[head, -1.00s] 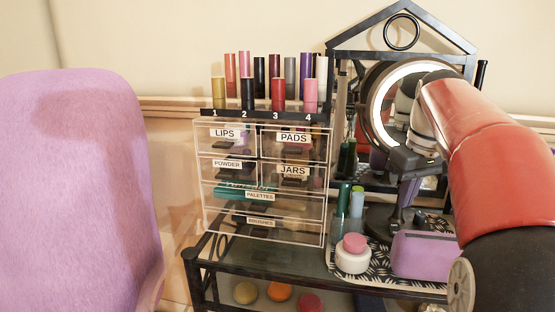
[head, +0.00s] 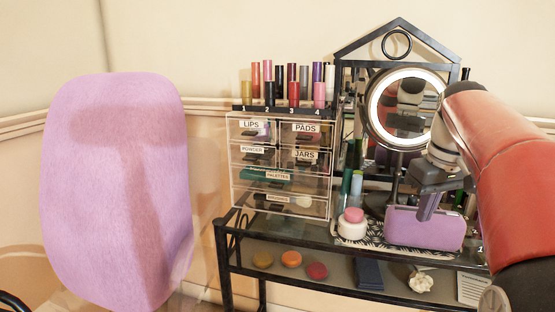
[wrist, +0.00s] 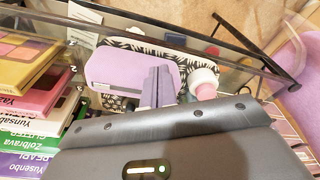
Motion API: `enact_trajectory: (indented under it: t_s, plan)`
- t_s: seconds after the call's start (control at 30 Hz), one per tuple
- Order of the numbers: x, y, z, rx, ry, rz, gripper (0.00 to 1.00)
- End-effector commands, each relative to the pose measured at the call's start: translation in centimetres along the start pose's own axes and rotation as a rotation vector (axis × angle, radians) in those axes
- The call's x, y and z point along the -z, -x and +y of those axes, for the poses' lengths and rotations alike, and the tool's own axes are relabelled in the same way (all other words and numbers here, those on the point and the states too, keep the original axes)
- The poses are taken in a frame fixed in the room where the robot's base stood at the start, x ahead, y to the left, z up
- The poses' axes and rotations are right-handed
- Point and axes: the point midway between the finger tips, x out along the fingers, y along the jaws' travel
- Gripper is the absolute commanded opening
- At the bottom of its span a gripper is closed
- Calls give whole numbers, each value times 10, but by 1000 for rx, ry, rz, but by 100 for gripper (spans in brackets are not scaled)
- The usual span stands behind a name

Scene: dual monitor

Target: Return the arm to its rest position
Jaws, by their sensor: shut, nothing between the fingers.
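My gripper (head: 427,208) is at the right of the head view, below my red arm. It points down and its fingers are shut with nothing between them. In the head view the fingers overlap the upper part of a lilac pouch (head: 410,234). In the wrist view my gripper (wrist: 158,88) also appears in front of the pouch (wrist: 112,68); I cannot tell whether it touches it.
A ring light (head: 374,118) and mirror stand behind my gripper. A clear drawer organiser (head: 280,214), a pink-lidded jar (head: 352,226) and several lipsticks share the dark-framed table (head: 300,232). A pink chair (head: 110,190) stands left. Stacked boxes (wrist: 35,120) show in the wrist view.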

Motion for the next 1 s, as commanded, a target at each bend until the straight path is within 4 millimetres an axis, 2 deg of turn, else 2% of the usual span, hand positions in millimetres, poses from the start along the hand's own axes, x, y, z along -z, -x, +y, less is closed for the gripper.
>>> enact_trajectory:
  t_s: [0.37,0.57,0.67,0.8,1.0]
  plan:
    - [-26,-8,-42,-28,-43,53,0]
    - [-56,-22,-79,-49,-84,106,0]
    - [-80,-36,-103,-61,-113,150,0]
    - [-124,-68,-139,-73,-159,227,0]
    - [-169,-112,-167,-72,-206,305,0]
